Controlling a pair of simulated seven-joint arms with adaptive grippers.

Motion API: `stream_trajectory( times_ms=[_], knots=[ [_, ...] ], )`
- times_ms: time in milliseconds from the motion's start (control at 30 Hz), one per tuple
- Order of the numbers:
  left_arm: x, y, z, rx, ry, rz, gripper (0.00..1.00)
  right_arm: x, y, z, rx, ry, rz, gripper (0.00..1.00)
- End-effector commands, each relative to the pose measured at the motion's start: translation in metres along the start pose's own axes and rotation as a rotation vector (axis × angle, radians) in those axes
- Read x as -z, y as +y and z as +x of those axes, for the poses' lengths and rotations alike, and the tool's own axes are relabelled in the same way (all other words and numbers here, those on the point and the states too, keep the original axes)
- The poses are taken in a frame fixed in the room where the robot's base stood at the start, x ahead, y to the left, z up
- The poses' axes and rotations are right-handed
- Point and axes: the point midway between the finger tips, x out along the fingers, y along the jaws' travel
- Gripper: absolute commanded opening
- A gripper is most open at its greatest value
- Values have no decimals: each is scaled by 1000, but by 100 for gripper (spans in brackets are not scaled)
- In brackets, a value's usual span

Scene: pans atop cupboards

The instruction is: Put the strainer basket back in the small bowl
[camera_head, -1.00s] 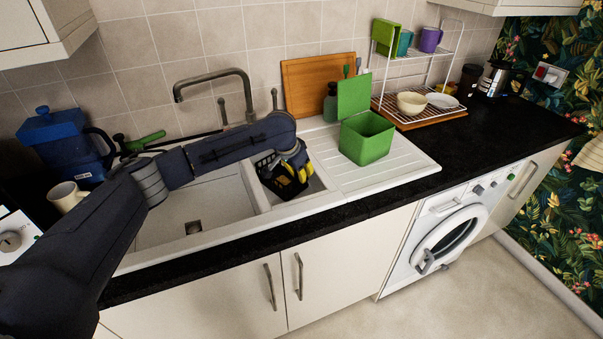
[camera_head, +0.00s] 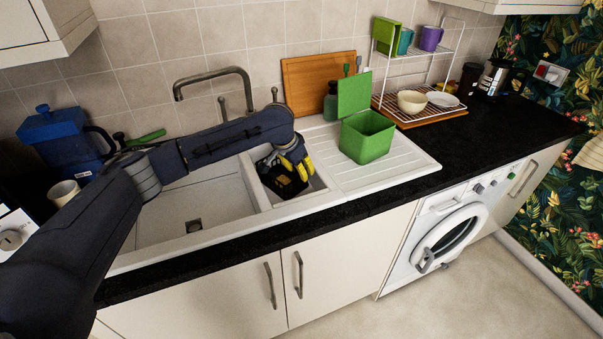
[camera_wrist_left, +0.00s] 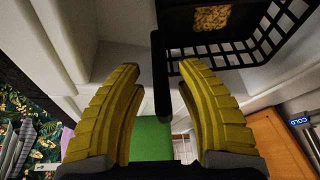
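The black strainer basket (camera_head: 284,184) sits down in the small bowl (camera_head: 315,186) of the white sink, partly covered by my left gripper. Whether it rests flat on the bowl's bottom is hidden. My left gripper (camera_head: 304,169), with yellow fingers, is over the basket's right side. In the left wrist view the gripper (camera_wrist_left: 159,66) has its fingers spread. A dark bar of the basket (camera_wrist_left: 160,85) stands between them, with a gap to each finger. The basket's slotted wall (camera_wrist_left: 283,32) shows at the top right. My right gripper is in neither view.
The large sink bowl (camera_head: 165,215) is empty on the left. A tap (camera_head: 215,78) stands behind the sink. A green tub (camera_head: 367,137) sits on the drainer to the right. A blue jug (camera_head: 62,145) and a mug (camera_head: 63,193) stand at left.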

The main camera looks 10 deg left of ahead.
Motion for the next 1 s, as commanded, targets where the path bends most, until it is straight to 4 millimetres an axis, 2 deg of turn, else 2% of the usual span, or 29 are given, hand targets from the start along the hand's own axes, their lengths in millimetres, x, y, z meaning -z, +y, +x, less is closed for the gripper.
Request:
stream_trajectory(
  times_ms=[200,400,700,1000],
  knots=[
    [1,-1,-41,2,3,2,36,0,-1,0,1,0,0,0],
    [0,-1,-70,3,2,2,36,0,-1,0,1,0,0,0],
    [1,-1,-94,1,1,1,36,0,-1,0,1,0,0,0],
    [12,-2,-121,2,1,1,36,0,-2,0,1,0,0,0]
  ],
)
